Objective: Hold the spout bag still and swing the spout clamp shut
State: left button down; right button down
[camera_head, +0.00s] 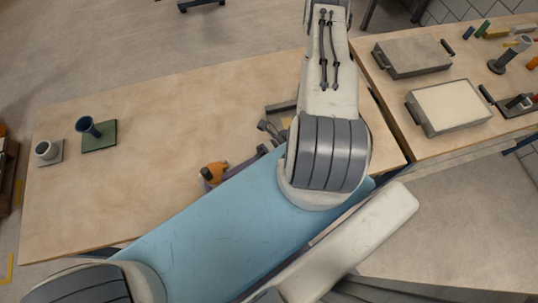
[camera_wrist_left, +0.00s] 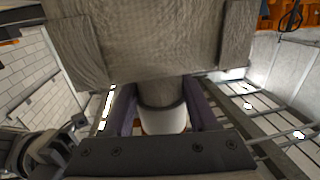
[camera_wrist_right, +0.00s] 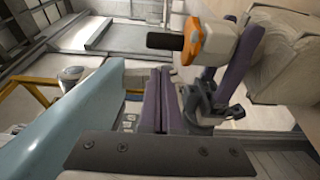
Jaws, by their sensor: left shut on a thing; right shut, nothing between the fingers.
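The spout bag (camera_wrist_left: 150,40) is grey-brown woven fabric filling the top of the left wrist view, with its narrow spout (camera_wrist_left: 160,92) hanging down. My left gripper (camera_wrist_left: 162,108) is shut around the spout, one purple finger on each side; a pale rounded piece shows below. The bag also shows at the right of the right wrist view (camera_wrist_right: 290,55). There, the spout clamp (camera_wrist_right: 192,40) shows an orange-and-white body and a black handle pointing left. My right gripper (camera_wrist_right: 157,98) is shut and empty, below the clamp and apart from it. The orange part also shows in the head view (camera_head: 213,172).
A wooden table (camera_head: 150,130) carries a blue funnel-like piece (camera_head: 88,126) on a green plate and a white cup-like piece (camera_head: 46,150) at the left. A second table at the right holds two shallow boxes (camera_head: 450,105) and small tools. My arm hides much of the middle.

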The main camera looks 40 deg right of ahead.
jog(key=s+d, duration=0.2)
jog(key=d, duration=0.8)
jog(key=shift+d, duration=0.4)
jog(key=shift+s, duration=0.1)
pick_arm(q)
jog(key=shift+c, duration=0.5)
grip_release()
jog(key=shift+s, duration=0.1)
pick_arm(e)
jog(key=shift+r, duration=0.1)
